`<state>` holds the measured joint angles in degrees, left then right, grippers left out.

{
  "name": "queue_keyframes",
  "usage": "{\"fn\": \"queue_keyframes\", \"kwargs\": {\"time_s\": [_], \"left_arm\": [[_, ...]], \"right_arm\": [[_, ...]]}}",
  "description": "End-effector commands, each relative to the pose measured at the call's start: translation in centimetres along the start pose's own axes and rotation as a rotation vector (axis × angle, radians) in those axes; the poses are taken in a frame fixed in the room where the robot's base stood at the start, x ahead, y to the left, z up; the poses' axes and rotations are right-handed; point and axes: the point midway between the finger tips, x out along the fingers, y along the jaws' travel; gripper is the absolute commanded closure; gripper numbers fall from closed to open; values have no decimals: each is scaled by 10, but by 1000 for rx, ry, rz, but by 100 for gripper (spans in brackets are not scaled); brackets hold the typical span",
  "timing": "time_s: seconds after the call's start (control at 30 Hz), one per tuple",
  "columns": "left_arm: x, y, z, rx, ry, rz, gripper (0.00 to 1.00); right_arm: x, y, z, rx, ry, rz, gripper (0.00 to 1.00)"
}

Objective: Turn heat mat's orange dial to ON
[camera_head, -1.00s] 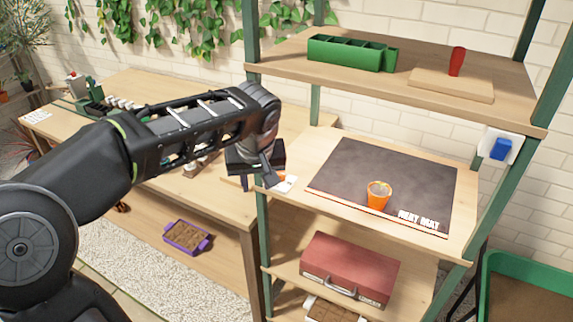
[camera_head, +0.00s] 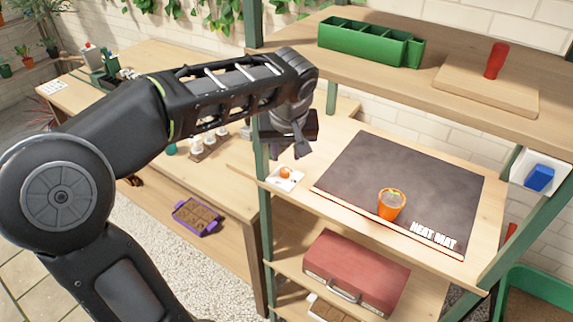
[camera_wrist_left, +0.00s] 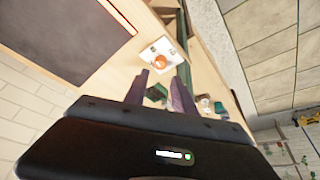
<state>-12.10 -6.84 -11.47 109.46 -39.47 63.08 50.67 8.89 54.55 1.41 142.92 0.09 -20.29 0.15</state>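The orange dial (camera_head: 285,172) sits on a small white control plate (camera_head: 287,185) at the left front of the middle shelf, beside the dark heat mat (camera_head: 350,165). In the left wrist view the dial (camera_wrist_left: 159,61) shows as a round orange knob on its white plate, just beyond the fingertips. Its ON or OFF setting is too small to read. My left gripper (camera_head: 300,152) is above and slightly right of the dial, apart from it. In the left wrist view its fingers (camera_wrist_left: 163,76) stand apart with nothing between them. My right gripper is not in view.
An orange pot (camera_head: 391,204) stands on the heat mat. A green shelf post (camera_head: 263,200) rises just left of the plate. The upper shelf (camera_head: 400,75) holds a green divided tray (camera_head: 365,42). A red case (camera_head: 355,270) lies on the shelf below.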

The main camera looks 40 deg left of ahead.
Motion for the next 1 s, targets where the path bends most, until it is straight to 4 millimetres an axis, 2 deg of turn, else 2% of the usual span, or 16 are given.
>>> {"fn": "queue_keyframes", "kwargs": {"time_s": [0.17, 0.6, 0.97, 1.0], "left_arm": [[10, 0, 0, 0, -2, -2, 69], [72, 0, 0, 1, -2, -3, 69], [78, 0, 0, 0, 0, 0, 69], [78, 0, 0, 0, 0, 0, 72]], "right_arm": [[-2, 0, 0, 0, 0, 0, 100], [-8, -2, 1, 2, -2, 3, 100], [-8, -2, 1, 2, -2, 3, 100], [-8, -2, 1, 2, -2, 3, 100]]}}
